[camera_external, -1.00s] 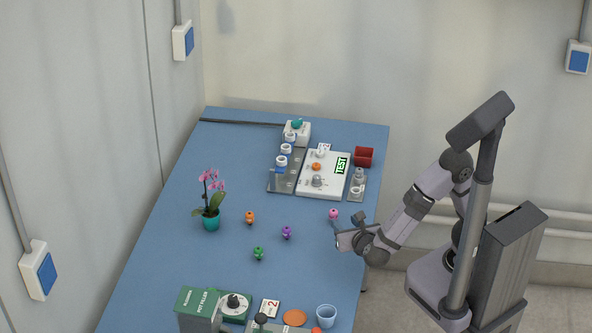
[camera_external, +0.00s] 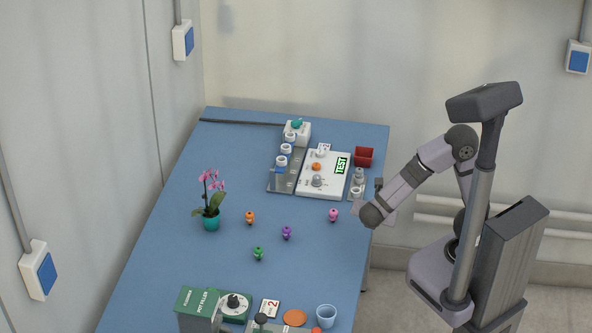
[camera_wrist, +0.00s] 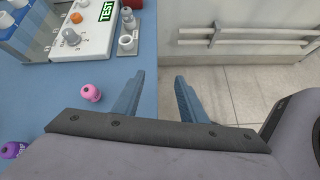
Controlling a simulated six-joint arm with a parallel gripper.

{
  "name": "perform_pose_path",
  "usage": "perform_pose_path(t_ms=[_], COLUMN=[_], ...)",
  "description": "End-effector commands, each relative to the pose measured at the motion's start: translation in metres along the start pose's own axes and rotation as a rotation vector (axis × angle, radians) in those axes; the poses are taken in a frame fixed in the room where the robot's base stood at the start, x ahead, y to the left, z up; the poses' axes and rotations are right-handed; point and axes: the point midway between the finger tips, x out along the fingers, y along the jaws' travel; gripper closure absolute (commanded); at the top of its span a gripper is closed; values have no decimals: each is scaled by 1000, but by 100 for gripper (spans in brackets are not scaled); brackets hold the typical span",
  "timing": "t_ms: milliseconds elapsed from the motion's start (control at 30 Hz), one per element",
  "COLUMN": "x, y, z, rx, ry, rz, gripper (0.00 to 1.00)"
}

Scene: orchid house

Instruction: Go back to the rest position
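My gripper (camera_wrist: 160,85) is open and empty in the wrist view. Its two blue-grey fingers stand apart, with the table's edge and the floor showing between and beyond them. In the external view my forearm reaches over the table's right edge, and the fingers are mostly hidden behind my wrist. The pink small figure-like object (camera_external: 333,215) stands on the blue table (camera_external: 300,260), left of my wrist and apart from it; it also shows in the wrist view (camera_wrist: 91,93).
Purple (camera_external: 287,233), orange (camera_external: 250,217) and green (camera_external: 258,254) pieces stand mid-table. An orchid (camera_external: 211,222) is at left. A white test panel (camera_external: 322,188) and red bin (camera_external: 364,156) are at the back. A green pot filler (camera_external: 198,301) and blue cup (camera_external: 326,316) are in front.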

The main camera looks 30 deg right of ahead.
Motion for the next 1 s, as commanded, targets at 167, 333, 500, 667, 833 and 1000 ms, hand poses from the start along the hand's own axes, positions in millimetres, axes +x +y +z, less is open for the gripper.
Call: perform_pose_path(t_ms=[167, 333, 500, 667, 833, 1000], x=[18, 19, 12, 8, 8, 9], y=[-54, -91, -109, -112, -112, -111], z=[33, 46, 58, 71, 83, 87], rx=[399, 823, 1275, 1647, 1905, 2003], ry=[143, 244, 302, 319, 317, 314], rz=[-299, -550, -767, -911, -995, -1022], gripper=[62, 62, 62, 62, 62, 62])
